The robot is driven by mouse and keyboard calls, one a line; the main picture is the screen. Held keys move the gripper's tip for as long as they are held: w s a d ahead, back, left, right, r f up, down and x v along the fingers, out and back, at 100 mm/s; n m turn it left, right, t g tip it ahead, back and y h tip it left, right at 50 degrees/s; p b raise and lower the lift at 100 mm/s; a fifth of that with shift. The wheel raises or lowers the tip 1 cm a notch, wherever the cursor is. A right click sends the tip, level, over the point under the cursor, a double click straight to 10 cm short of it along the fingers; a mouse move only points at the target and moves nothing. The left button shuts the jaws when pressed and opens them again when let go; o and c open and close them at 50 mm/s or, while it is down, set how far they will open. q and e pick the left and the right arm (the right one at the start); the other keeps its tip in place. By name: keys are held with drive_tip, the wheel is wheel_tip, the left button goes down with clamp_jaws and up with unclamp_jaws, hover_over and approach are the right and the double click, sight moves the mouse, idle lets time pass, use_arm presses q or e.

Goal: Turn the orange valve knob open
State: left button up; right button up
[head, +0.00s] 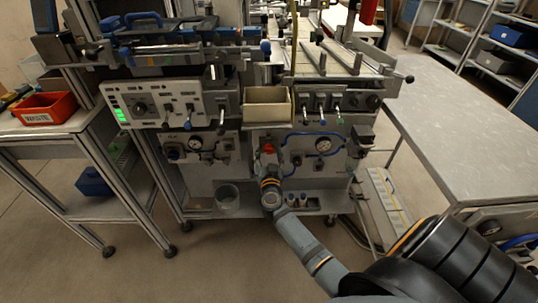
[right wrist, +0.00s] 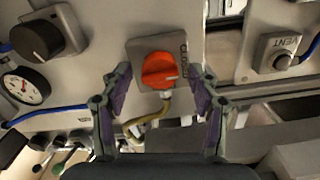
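The orange valve knob (right wrist: 159,71) is round with a raised grip, on a grey square plate on the machine's front panel. In the head view the knob (head: 269,148) shows as a small orange-red spot just beyond my right gripper (head: 268,164). In the right wrist view my right gripper (right wrist: 160,82) is open, one purple-padded finger on each side of the knob. The pads look apart from the knob; the depth between tips and knob is hard to judge. My left gripper is not in view.
A black knob (right wrist: 42,38), a pressure gauge (right wrist: 25,85) and a VENT button (right wrist: 280,53) sit around the valve. A yellowish hose (right wrist: 152,119) runs below the knob. A beige bin (head: 267,112) juts out above it. A grey table (head: 470,120) stands at right.

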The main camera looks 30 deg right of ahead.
drive_tip(key=c, duration=1)
drive_tip(key=shift+c, duration=0.2)
